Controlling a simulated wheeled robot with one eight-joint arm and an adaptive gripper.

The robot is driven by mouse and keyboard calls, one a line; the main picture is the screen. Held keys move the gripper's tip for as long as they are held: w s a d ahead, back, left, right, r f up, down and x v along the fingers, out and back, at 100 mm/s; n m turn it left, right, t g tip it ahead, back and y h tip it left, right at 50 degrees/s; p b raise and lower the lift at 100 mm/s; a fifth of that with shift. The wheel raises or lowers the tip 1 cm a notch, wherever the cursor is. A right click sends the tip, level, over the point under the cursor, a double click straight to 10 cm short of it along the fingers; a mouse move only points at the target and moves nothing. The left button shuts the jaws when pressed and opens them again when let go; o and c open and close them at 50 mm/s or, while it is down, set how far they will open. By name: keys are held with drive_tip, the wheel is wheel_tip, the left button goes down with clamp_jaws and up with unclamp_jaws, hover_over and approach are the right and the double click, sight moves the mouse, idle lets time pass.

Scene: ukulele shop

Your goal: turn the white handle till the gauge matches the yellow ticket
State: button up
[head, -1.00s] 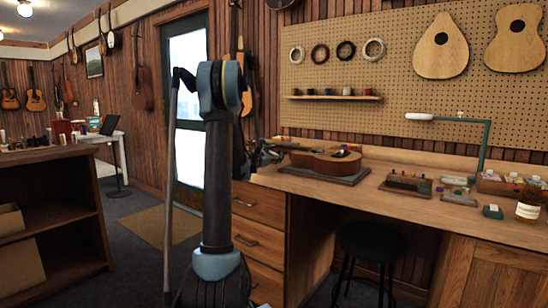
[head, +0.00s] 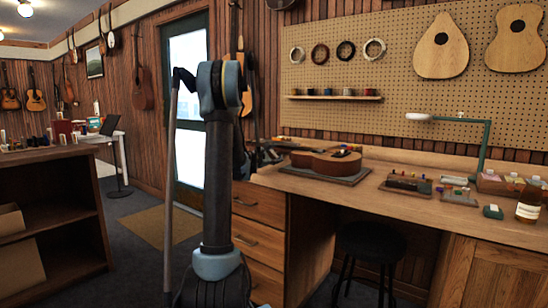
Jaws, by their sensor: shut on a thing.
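My arm stands upright in the middle of the head view and covers much of the left end of the workbench. My gripper (head: 265,156) shows only in part as a dark shape just right of the arm, at the bench's left end. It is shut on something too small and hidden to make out. A brown ukulele body (head: 326,161) lies on a dark mat right beside it. I cannot make out the white handle, the gauge or the yellow ticket.
The workbench (head: 400,207) carries a rack of small parts (head: 407,184), a green-armed lamp (head: 485,148) and a bottle (head: 529,207) toward the right. A black stool (head: 372,241) stands under it.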

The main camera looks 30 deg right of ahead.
drive_tip(key=o, duration=1.2)
drive_tip(key=shift+a, duration=0.1)
drive_tip(key=v, duration=1.2)
drive_tip(key=shift+w+f, duration=0.1)
